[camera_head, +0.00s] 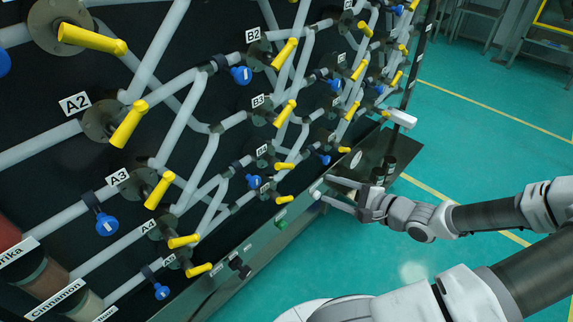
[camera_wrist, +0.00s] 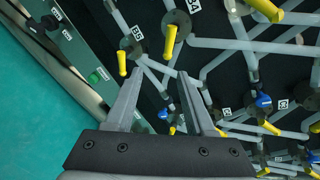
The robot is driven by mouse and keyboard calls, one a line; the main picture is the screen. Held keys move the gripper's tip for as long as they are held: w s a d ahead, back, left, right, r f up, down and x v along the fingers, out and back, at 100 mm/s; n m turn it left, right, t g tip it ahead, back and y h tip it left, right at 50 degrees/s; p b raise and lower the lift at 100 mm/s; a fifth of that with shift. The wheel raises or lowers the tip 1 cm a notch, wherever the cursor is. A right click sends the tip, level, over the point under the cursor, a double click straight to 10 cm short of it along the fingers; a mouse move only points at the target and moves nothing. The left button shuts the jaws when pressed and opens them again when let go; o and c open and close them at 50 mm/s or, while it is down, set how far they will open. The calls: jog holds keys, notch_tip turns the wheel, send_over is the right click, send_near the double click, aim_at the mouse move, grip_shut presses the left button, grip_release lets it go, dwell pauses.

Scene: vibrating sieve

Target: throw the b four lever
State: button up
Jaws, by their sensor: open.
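The B4 lever (camera_head: 284,166) is a yellow handle right of its B4 label on the black pipe panel, lying nearly level in the head view. In the wrist view, the yellow lever (camera_wrist: 170,42) beside the B4 label hangs at the top, beyond my fingertips. My gripper (camera_head: 322,187) is open and empty, in front of the panel, to the right of the B4 lever and apart from it. In the wrist view, my two fingers (camera_wrist: 158,75) are spread, with pipes and panel behind the gap.
Other yellow levers, such as the A2 lever (camera_head: 129,124) and the B3 lever (camera_head: 285,113), crowd the panel, with blue valves (camera_head: 254,182) and grey pipes between them. A green button (camera_head: 281,224) sits on the panel's lower ledge. The green floor (camera_head: 480,120) at the right is largely clear.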

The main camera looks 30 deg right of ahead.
aim_at(287, 168)
jog(key=shift+t, duration=0.5)
jog(key=b+x, duration=0.1)
jog(key=x, duration=0.4)
jog(key=b+x, duration=0.1)
jog(key=x, duration=0.5)
jog(key=r+b+x, duration=0.1)
jog(key=b+x, duration=0.1)
jog(key=x, duration=0.3)
jog(key=shift+w+a, duration=0.25)
jog(key=shift+w, duration=0.25)
grip_shut()
